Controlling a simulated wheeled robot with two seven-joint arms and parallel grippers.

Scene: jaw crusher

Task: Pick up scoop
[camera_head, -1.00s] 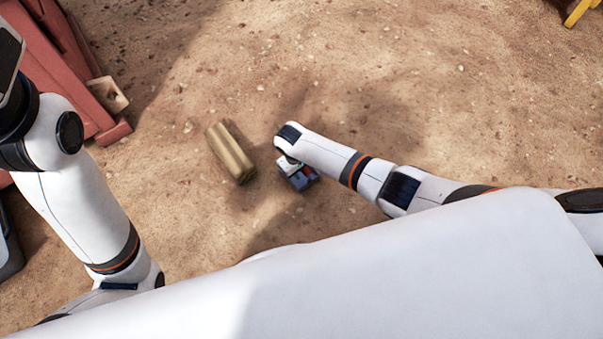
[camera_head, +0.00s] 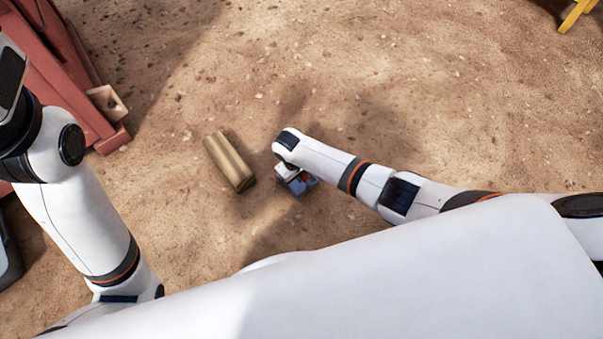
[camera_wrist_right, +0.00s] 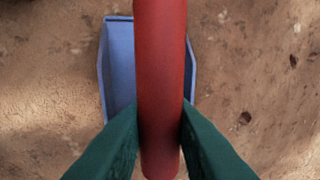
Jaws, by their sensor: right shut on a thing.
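The scoop has a red handle (camera_wrist_right: 160,70) and a blue pan (camera_wrist_right: 117,75), both in the right wrist view. My right gripper (camera_wrist_right: 160,108) has its green fingers shut on the red handle, one on each side. The handle covers the middle of the pan. In the head view, a small part of the scoop (camera_head: 304,183) shows blue and red below my right wrist, and the arm hides the rest. I cannot tell whether the pan touches the ground. My left arm is at the left of the head view, but its gripper does not show.
A tan ribbed block (camera_head: 229,162) lies on the sandy ground just left of the right wrist. A red metal structure (camera_head: 70,75) stands at the upper left. A yellow piece (camera_head: 573,15) is at the top right corner. The ground above the arm is clear.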

